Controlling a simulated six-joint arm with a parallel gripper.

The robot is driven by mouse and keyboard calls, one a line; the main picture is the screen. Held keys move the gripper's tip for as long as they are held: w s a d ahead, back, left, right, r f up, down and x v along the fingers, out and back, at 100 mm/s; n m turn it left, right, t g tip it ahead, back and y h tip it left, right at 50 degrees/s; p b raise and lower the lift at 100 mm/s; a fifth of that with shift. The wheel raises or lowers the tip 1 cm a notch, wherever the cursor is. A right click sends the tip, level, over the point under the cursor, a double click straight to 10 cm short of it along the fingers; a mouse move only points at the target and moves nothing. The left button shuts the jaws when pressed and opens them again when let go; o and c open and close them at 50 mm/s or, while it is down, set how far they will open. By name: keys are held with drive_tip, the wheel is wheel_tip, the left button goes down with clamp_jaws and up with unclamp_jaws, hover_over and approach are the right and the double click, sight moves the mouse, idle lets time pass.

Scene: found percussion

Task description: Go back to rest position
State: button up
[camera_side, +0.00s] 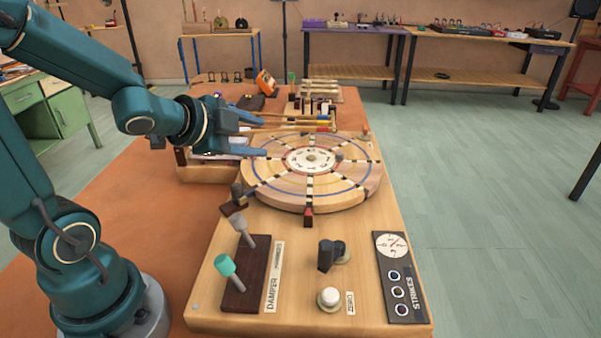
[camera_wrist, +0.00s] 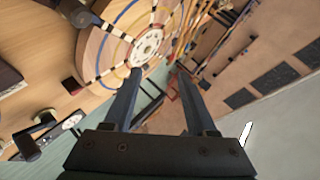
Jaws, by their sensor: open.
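My teal arm reaches in from the left in the side view. My gripper (camera_side: 262,136) is open, with its blue fingers pointing right over the far left edge of the round wooden disc (camera_side: 305,196). Nothing shows between the fingers. In the wrist view my gripper (camera_wrist: 158,82) also shows open and empty, its two fingers apart. The disc (camera_wrist: 105,48) shows beyond them at the upper left, with blue ring lines and striped spokes. I cannot tell the exact height of the fingers above the disc.
A damper lever with a green knob (camera_side: 225,265), a white knob (camera_side: 329,298), a black knob (camera_side: 327,254) and a strikes panel (camera_side: 401,280) sit on the near board. Mallets (camera_side: 300,121) lie behind the disc. The orange bench top (camera_side: 130,215) left of the board is largely clear.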

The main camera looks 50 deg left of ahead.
drive_tip(key=s+d+n+g+h, duration=0.1)
drive_tip(key=s+d+n+g, duration=0.2)
drive_tip(key=s+d+n, duration=0.2)
drive_tip(key=s+d+n+g+h, duration=0.1)
drive_tip(key=s+d+n+g, duration=0.2)
drive_tip(key=s, duration=0.6)
drive_tip(key=shift+s+d+f+n, duration=0.2)
drive_tip(key=shift+s+d+n, duration=0.15)
drive_tip(key=shift+d+n, duration=0.75)
